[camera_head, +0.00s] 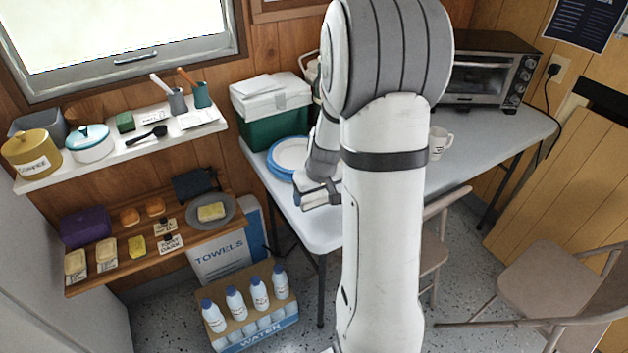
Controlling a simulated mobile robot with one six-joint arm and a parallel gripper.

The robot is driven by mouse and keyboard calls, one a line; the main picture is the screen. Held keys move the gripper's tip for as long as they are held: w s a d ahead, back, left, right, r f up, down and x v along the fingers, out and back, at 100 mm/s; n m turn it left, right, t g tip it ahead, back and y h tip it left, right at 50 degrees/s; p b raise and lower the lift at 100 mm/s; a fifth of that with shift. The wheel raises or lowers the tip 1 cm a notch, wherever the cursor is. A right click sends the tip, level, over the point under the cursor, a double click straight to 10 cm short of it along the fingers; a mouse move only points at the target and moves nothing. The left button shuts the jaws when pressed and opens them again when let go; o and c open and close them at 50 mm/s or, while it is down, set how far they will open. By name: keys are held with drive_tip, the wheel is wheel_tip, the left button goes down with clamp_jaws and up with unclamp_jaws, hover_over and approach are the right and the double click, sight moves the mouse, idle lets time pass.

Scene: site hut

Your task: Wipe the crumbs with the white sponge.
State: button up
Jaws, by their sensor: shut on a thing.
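My gripper (318,196) is low over the left part of the grey-white table (312,232), in front of the plates. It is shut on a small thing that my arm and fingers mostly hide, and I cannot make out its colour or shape. I cannot tell whether that thing touches the table. No sponge that is plainly white shows. A pale yellow block (211,212) lies on a grey plate (226,222) on the lower wooden shelf. I see no crumbs; my arm covers much of the table.
Blue and white plates (285,166) and a green cooler with a white lid (270,125) stand behind my gripper. A white mug (440,141) and a toaster oven (488,80) are on the table's right. Chairs (555,285) and a water-bottle box (262,335) stand on the floor.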

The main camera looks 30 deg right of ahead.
drive_tip(key=shift+r+p, duration=1.15)
drive_tip(key=shift+r, duration=0.9)
